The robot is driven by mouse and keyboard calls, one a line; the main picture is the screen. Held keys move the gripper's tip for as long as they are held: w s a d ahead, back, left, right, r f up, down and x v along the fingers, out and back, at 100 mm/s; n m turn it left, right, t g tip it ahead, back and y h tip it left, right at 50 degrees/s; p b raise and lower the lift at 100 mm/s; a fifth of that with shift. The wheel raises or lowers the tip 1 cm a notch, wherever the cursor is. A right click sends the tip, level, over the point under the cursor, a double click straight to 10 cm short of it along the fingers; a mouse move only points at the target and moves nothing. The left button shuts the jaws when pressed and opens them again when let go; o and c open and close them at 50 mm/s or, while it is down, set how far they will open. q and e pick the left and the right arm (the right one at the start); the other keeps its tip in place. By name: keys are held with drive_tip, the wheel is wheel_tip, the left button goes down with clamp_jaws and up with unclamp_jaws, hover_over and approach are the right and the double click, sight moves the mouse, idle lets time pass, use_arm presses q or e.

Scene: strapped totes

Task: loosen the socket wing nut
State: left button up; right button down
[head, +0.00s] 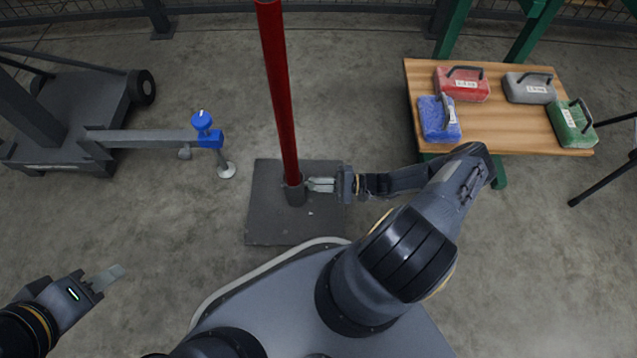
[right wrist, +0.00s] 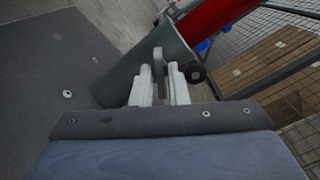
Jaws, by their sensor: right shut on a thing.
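A red pole (head: 276,85) stands in a dark grey socket (head: 294,193) on a square dark base plate (head: 267,225). In the right wrist view the socket (right wrist: 125,80) is a grey tube with the red pole (right wrist: 212,22) coming out of it. The wing nut (right wrist: 159,65) is a small grey tab at the socket's side, between my fingers. My right gripper (head: 312,184) is shut on it; its two pale fingers also show in the right wrist view (right wrist: 162,85). My left gripper (head: 110,275) is at the lower left, away from the pole; its jaw gap cannot be made out.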

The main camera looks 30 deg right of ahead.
drive_tip(key=shift+n, duration=0.7)
drive_tip(key=c, duration=1.6)
unclamp_jaws()
drive_tip(key=shift+o, duration=0.2)
drive_tip(key=p+v, duration=0.1)
drive_tip(key=v, duration=0.7)
